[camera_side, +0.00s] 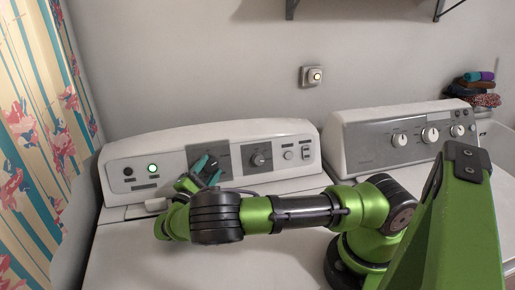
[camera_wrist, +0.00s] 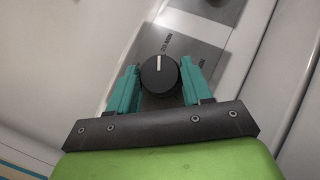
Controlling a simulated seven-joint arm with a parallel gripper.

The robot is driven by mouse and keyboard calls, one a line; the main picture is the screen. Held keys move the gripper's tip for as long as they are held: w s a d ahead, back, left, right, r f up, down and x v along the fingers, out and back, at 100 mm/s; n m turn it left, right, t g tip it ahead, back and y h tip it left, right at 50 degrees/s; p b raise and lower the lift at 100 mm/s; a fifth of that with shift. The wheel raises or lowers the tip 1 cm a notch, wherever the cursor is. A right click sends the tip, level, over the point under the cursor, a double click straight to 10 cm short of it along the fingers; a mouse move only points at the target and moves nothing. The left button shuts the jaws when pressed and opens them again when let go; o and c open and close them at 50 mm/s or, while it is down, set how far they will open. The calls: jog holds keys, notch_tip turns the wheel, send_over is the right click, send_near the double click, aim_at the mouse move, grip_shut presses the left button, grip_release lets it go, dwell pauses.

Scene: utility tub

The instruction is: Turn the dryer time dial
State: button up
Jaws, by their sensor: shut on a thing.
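The dryer time dial (camera_wrist: 158,74) is a round black knob with a white pointer line, which points up in the wrist view.
A second knob (camera_side: 259,159) sits to the right on the same panel, with small buttons beyond it. A green light (camera_side: 152,168) glows at the left. A washer panel (camera_side: 385,140) with several knobs stands to the right. A patterned curtain (camera_side: 35,130) hangs at the left.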

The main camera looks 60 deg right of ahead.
dwell(0.3)
jog(key=o, duration=1)
jog(key=shift+o, duration=0.2)
jog(key=shift+a, duration=0.1)
jog(key=v, duration=0.7)
jog(key=shift+a, duration=0.15)
jog(key=s+a+n+y, duration=0.1)
jog(key=a, duration=0.2)
jog(key=s+a+n+t+y, duration=0.1)
jog(key=a, duration=0.2)
jog(key=s+a+r+n+t, duration=0.1)
jog(key=s+a, duration=0.1)
jog(key=a, duration=0.1)
jog(key=shift+r+y, duration=0.1)
jog(key=shift+y, duration=0.3)
jog(key=x, duration=1.6)
jog(key=shift+w+d+r, duration=0.15)
jog(key=shift+w+d, duration=0.15)
jog(key=shift+d, duration=0.05)
